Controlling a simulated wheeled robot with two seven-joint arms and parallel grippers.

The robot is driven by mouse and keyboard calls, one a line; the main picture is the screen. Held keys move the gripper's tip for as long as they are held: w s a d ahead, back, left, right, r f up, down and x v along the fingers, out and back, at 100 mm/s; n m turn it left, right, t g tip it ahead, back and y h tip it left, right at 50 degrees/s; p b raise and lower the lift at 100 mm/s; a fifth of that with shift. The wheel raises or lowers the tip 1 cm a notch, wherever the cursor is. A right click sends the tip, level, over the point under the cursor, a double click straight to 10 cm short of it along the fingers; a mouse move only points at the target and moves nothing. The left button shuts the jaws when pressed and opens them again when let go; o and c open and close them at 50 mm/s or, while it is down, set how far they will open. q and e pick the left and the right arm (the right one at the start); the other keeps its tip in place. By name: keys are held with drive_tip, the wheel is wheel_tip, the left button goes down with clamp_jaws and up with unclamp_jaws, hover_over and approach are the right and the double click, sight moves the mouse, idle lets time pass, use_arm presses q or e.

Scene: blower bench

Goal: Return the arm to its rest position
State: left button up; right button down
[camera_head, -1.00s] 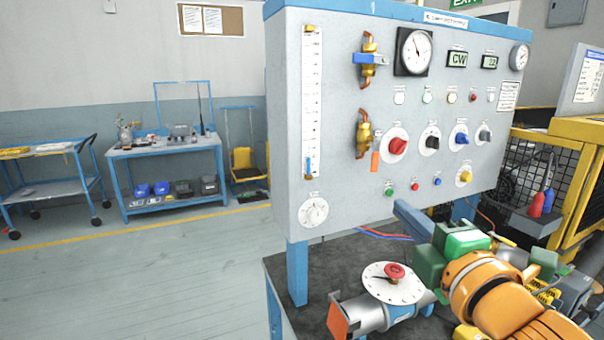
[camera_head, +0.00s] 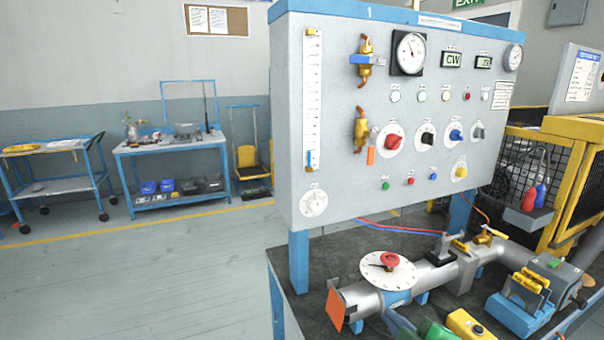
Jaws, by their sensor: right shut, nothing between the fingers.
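My left gripper is not in view.
The control panel (camera_head: 345,190) with gauges, knobs and valves stands behind the dark bench top (camera_head: 325,250). Open floor lies left.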

drive_tip(key=s+d+f+m+g+h, duration=0.2)
drive_tip(key=s+f+m+g, duration=0.8)
drive_tip(key=s+f, duration=1.25)
wheel_tip(320, 180, down, 18)
drive_tip(key=s, duration=0.1)
drive_tip(key=s+d+f+g, duration=0.1)
drive_tip(key=s+f, duration=0.8)
drive_tip(key=s, duration=0.3)
drive_tip(key=shift+d+f+m+g, duration=0.3)
